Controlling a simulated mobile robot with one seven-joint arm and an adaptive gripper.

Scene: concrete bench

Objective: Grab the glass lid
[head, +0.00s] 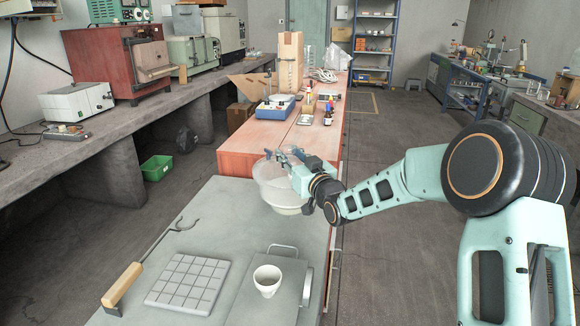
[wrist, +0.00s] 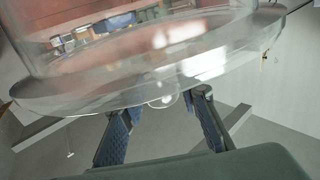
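The glass lid (wrist: 150,85) is a clear, wide-rimmed piece that fills the upper part of the wrist view. A small rounded glass knob (wrist: 163,101) shows at its near edge, between my fingers. In the head view a clear glass vessel (head: 268,190) with a pale base stands at the far right of the grey bench; I cannot clearly tell the lid from its body there. My gripper (head: 284,157) is at the vessel's top. In the wrist view its two fingers (wrist: 160,112) are spread, with visible space around the knob. Contact is hard to judge.
On the grey bench top (head: 215,230) are a wooden-handled tool (head: 125,284), a gridded pale block (head: 188,283) and a white cup (head: 267,281) on a grey board (head: 250,304). A red bench (head: 262,135) with a blue device (head: 274,108) stands beyond. Floor is clear to the right.

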